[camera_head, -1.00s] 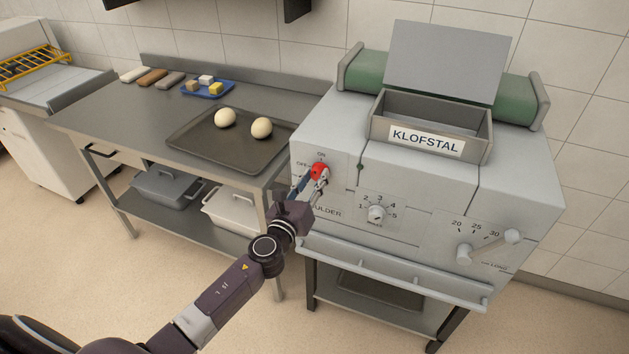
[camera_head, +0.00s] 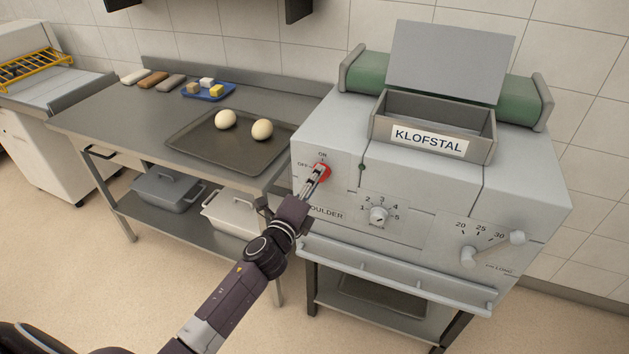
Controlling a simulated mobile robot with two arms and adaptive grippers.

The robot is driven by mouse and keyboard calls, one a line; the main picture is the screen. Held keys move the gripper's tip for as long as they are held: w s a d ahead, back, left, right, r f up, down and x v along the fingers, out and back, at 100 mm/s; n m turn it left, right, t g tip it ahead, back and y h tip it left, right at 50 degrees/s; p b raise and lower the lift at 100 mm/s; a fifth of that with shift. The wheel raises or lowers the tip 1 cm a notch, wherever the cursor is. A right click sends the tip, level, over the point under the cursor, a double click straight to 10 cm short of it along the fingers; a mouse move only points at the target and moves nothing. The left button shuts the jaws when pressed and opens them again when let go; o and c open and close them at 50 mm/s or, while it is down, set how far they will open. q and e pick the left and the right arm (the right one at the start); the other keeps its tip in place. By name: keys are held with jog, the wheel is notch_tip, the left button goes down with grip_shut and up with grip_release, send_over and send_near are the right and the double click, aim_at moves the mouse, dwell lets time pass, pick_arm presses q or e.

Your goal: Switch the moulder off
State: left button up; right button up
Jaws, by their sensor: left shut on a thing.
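The moulder (camera_head: 350,211) is a grey machine with a green roller and a hopper marked KLOFSTAL. On its front left is a round red switch (camera_head: 326,173) with OFF marked at its left and ON above it. My left gripper (camera_head: 319,173) is at the switch, its fingers closed on it and covering part of it. The way the switch points is hidden by the fingers. My right gripper does not show.
A steel table (camera_head: 118,110) on the left bears a dark tray (camera_head: 203,149) with two dough balls and a blue tray (camera_head: 228,96) with small blocks.

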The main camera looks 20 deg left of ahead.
pick_arm(q)
jog(key=shift+f+n, duration=0.1)
jog(key=shift+n, duration=1.6)
jog(key=o, duration=1.1)
jog(key=s, duration=1.2)
